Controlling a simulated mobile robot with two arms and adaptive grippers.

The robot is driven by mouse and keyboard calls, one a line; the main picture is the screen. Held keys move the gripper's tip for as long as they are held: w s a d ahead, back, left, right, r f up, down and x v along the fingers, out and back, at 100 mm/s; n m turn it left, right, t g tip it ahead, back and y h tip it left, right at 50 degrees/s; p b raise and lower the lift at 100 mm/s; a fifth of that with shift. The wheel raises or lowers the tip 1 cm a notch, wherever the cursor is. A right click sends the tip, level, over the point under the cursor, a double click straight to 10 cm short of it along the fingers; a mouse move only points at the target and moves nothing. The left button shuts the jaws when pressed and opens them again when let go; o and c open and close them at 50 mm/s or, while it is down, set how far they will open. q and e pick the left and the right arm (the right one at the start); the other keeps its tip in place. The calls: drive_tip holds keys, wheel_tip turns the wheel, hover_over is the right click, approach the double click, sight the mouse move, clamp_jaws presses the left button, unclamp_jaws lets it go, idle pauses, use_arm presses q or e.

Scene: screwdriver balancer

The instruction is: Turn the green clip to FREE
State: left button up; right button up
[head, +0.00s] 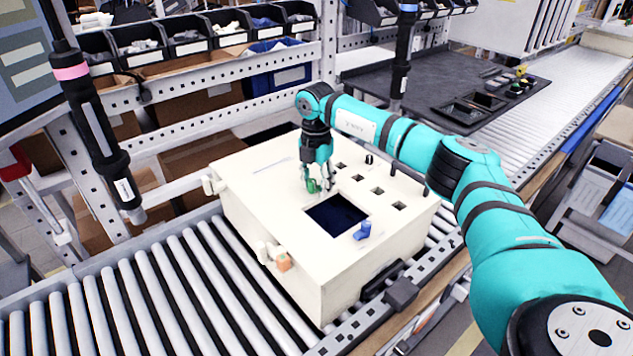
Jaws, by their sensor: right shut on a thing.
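The green clip (312,186) sits on top of the cream box (262,192), beside the far left corner of its dark square opening (337,215). My right gripper (318,184) points down from above and is shut on the green clip. The fingers partly hide the clip, so I cannot tell which way it is turned. No FREE marking is readable at this size. My left gripper is not in view.
A blue clip (362,231) stands at the opening's near right edge. An orange part (283,262) sits on the box's front left side. The box rests on a roller conveyor (185,290). A screwdriver (95,125) hangs at the left, another (403,50) behind.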

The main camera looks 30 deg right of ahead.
sight(314, 180)
drive_tip(key=n, duration=0.5)
drive_tip(key=shift+w+r+n, duration=0.15)
drive_tip(key=shift+w+n, duration=0.15)
drive_tip(key=shift+w, duration=0.1)
drive_tip(key=shift+w+n, duration=0.1)
drive_tip(key=shift+n, duration=1.5)
drive_tip(key=shift+a+f, duration=0.1)
drive_tip(key=shift+f, duration=0.1)
drive_tip(key=o, duration=1)
drive_tip(key=shift+a, duration=0.1)
drive_tip(key=shift+d, duration=0.2)
drive_tip(key=shift+r, duration=0.3)
wheel_tip(314, 180, up, 11)
drive_tip(key=shift+r, duration=0.2)
